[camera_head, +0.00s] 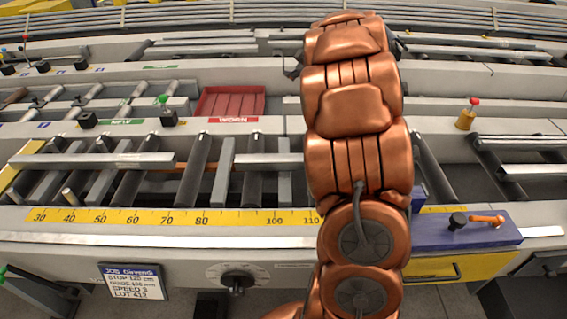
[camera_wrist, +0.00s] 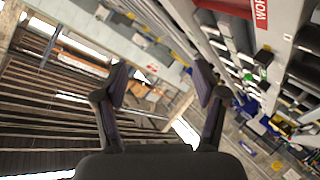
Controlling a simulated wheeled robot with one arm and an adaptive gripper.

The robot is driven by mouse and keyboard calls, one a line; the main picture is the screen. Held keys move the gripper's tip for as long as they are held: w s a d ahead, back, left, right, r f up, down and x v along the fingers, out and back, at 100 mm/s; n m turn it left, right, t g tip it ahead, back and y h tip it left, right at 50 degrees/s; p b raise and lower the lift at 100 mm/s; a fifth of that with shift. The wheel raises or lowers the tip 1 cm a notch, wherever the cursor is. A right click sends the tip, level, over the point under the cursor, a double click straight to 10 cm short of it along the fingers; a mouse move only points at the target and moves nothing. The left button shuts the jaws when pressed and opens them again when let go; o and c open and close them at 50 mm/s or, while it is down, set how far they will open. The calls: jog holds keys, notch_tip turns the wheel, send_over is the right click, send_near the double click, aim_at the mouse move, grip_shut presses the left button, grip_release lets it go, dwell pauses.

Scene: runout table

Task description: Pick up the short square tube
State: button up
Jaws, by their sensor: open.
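Two light grey square-edged bars lie across the rollers of the near table in the head view. The left bar (camera_head: 92,160) shows whole. The right bar (camera_head: 268,160) runs behind my copper arm, so its full length is hidden. I cannot tell for certain which is the short square tube. My gripper (camera_wrist: 160,82) shows in the wrist view with its two dark fingers spread wide and nothing between them. It points out over the hall, with no tube clearly visible near the fingertips. In the head view my arm hides the gripper.
A yellow scale (camera_head: 170,219) runs along the near edge. A red tray (camera_head: 230,103) stands behind the rollers. A blue block with an orange handle (camera_head: 465,230) is at right. A job sign (camera_head: 134,282) hangs in front. Dark rollers (camera_head: 193,168) leave gaps between them.

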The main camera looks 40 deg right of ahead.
notch_tip(320, 180, down, 6)
jog(key=s+n+y, duration=0.1)
jog(key=n+y, duration=0.1)
jog(key=y, duration=0.2)
jog(key=n+g+y, duration=0.3)
jog(key=g+y, duration=0.2)
jog(key=y, duration=0.5)
send_near(293, 157)
jog(key=shift+w+a+f+b, duration=0.2)
jog(key=shift+a+f, duration=0.1)
jog(key=shift+a, duration=0.15)
jog(key=shift+w+a+f+b, duration=0.2)
jog(key=shift+a+f, duration=0.1)
jog(key=shift+a, duration=0.35)
jog(key=shift+p+x, duration=0.4)
jog(key=shift+x, duration=0.8)
jog(key=x, duration=0.2)
jog(key=p+x, duration=0.1)
jog(key=x, duration=0.1)
jog(key=shift+w+d+r, duration=0.1)
jog(key=shift+w+r, duration=0.05)
jog(key=shift+w, duration=0.15)
jog(key=shift+w+a+f+p, duration=0.25)
jog(key=shift+w+a+p, duration=0.05)
jog(key=shift+a, duration=0.05)
jog(key=shift+c, duration=0.3)
